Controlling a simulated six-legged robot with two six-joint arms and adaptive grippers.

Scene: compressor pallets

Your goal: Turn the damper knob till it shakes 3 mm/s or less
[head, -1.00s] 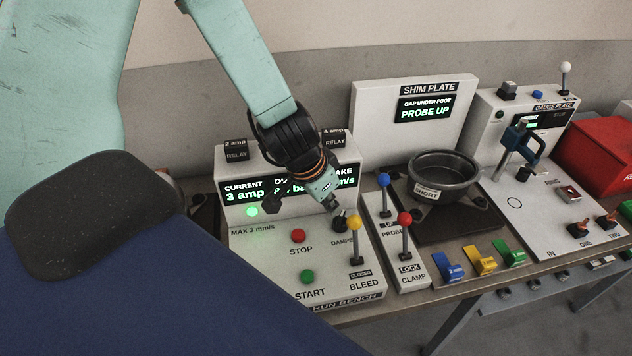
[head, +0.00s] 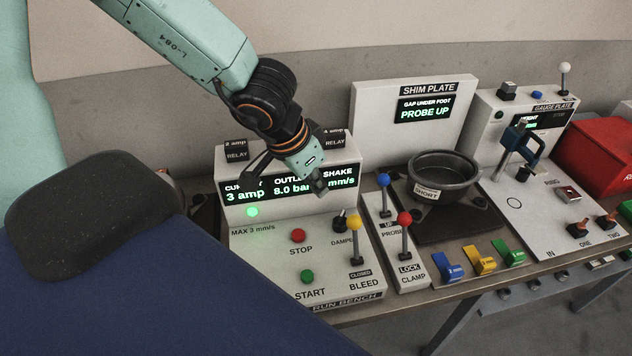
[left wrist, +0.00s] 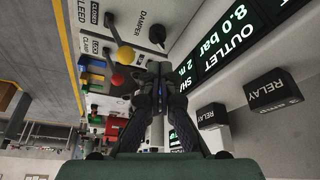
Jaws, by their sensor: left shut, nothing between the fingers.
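The damper knob (head: 340,220) is a small black knob on the white run bench (head: 262,262), beside the DAMPER label. It also shows in the left wrist view (left wrist: 157,36), with nothing touching it. My left gripper (head: 320,187) is shut and empty, in front of the bench's display and above the knob. The display (head: 233,197) reads 3 amp and 8.0 bar in the head view, where my gripper covers the shake number. In the left wrist view the partly hidden shake reading (left wrist: 184,68) looks like 2. A green light (head: 252,212) glows above MAX 3 mm/s.
The yellow BLEED lever (head: 355,238) stands close to the knob, marked CLOSED. A blue lever (head: 383,196) and a red lever (head: 404,233) stand to the right. Red STOP (head: 298,236) and green START (head: 307,276) buttons lie left. A dark bowl (head: 443,175) sits farther right.

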